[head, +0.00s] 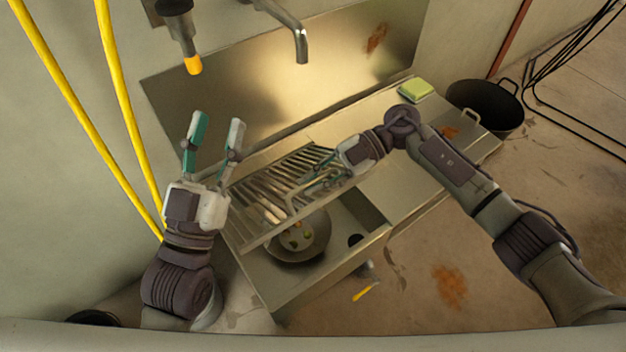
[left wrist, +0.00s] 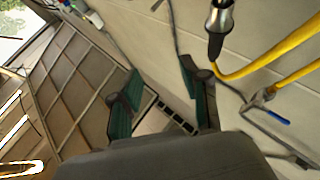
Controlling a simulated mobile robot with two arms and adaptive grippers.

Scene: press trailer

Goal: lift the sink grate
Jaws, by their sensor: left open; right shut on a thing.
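The metal sink grate (head: 272,182) is a slatted rack over the steel sink (head: 285,287) in the head view. It looks tilted, with its frame bar crossing above the basin. My right gripper (head: 318,178) reaches in from the right and is shut on the grate near its right end. Its fingertips are partly lost among the bars. My left gripper (head: 215,130) is open and empty, fingers pointing up, left of the grate and apart from it. In the left wrist view its two fingers (left wrist: 160,105) frame only the wall and background.
A round pan (head: 298,252) with small pieces lies in the basin. A green sponge (head: 416,88) sits on the counter, beside a black pot (head: 487,108). A faucet (head: 300,42) hangs above. Yellow hoses (head: 82,115) run down the left wall.

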